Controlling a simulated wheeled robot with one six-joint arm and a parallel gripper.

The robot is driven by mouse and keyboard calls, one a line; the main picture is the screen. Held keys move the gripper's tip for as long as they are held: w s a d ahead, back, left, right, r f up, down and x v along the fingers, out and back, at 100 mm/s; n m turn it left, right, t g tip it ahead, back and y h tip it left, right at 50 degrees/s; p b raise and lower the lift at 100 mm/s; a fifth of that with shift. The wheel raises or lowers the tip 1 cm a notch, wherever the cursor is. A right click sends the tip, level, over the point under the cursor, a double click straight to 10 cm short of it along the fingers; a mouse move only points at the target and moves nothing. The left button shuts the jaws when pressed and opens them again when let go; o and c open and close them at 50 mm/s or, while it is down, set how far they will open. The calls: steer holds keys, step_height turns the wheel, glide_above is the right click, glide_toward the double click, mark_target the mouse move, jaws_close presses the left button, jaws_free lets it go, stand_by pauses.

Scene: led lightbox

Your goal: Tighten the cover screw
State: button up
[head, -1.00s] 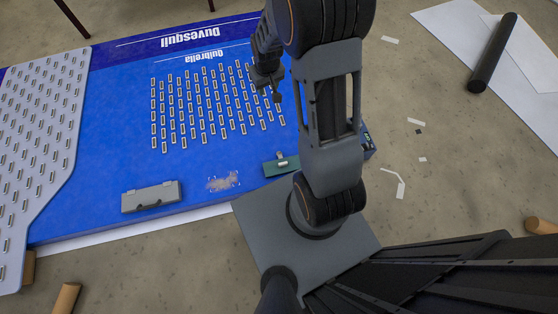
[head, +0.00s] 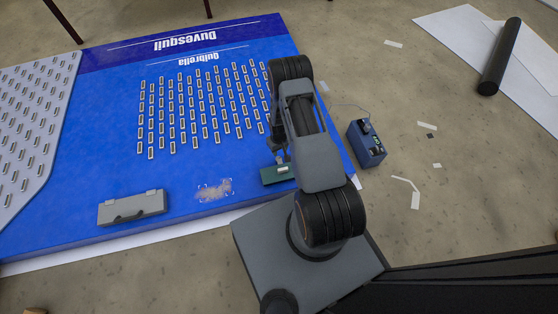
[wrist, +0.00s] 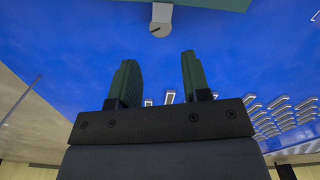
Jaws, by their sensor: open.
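A green box (head: 277,175) lies on the lower right part of the blue lightbox panel (head: 110,110), with a small pale piece on it. In the wrist view a green edge (wrist: 215,4) crosses the top, with a white round screw-like knob (wrist: 161,20) with a dark slot at it. My gripper (wrist: 159,62) is open and empty, its two green fingers apart, pointing towards the knob without touching it. In the head view my arm hides most of the gripper, which is close to the green box.
A grey case-like part (head: 133,207) and a sandy patch (head: 214,190) are on the panel's near edge. A blue box (head: 366,144) with a cable stands on the floor to the right. Rows of light modules cover the panel's middle.

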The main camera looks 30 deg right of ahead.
mark_target(279, 159)
step_height(279, 159, down, 9)
steer(key=b, duration=0.3)
steer(key=c, duration=0.7)
